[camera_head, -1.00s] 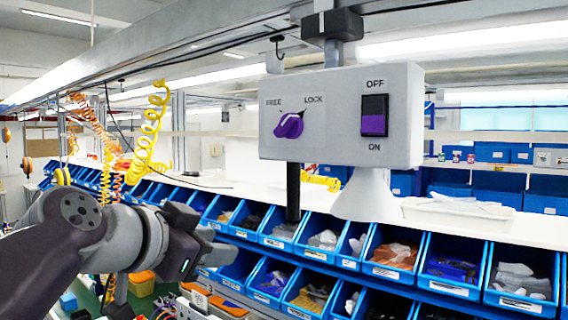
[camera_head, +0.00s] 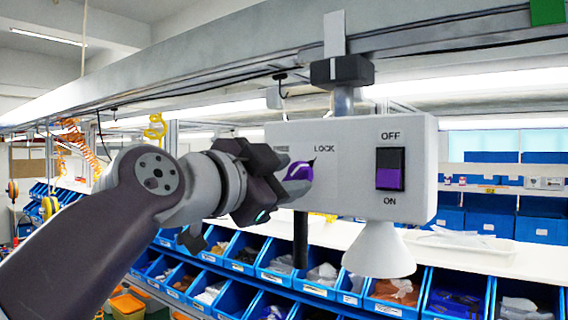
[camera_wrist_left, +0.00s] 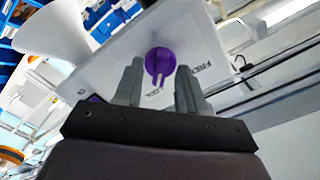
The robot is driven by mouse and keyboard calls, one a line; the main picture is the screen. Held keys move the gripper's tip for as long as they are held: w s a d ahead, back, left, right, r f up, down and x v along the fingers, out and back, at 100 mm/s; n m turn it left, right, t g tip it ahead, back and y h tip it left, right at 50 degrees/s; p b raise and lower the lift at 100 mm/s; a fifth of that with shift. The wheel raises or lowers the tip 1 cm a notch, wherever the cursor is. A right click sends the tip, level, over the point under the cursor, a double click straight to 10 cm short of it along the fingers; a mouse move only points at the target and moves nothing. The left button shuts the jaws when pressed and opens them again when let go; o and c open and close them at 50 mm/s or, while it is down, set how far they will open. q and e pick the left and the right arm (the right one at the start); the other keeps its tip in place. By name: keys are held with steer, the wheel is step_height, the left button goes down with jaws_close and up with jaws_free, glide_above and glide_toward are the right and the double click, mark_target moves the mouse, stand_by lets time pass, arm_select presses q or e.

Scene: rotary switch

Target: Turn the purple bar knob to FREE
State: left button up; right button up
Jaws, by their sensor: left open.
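The purple bar knob (camera_head: 300,172) sits on the front of a white box (camera_head: 350,195), partly hidden by my left gripper in the head view. Its pointed end is toward the LOCK label. In the left wrist view the round knob (camera_wrist_left: 159,61) shows between my two grey fingertips, with its bar toward LOCK and the FREE label off to the right. My left gripper (camera_head: 287,166) is open, its fingers reaching toward the knob; I cannot tell if they touch it. FREE is hidden behind my gripper in the head view. My right gripper is not in view.
A purple and black OFF/ON rocker switch (camera_head: 390,169) is to the right of the knob. A white cone (camera_head: 379,250) and a black rod (camera_head: 300,240) hang below the box. Blue parts bins (camera_head: 275,262) stand on a rack below and behind.

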arm_select(q)
steer(key=shift+d, duration=0.2)
steer(key=shift+w+a+f, duration=0.1)
steer(key=shift+a, duration=0.05)
steer(key=shift+c, duration=0.9)
steer(key=shift+a, duration=0.1)
jaws_close()
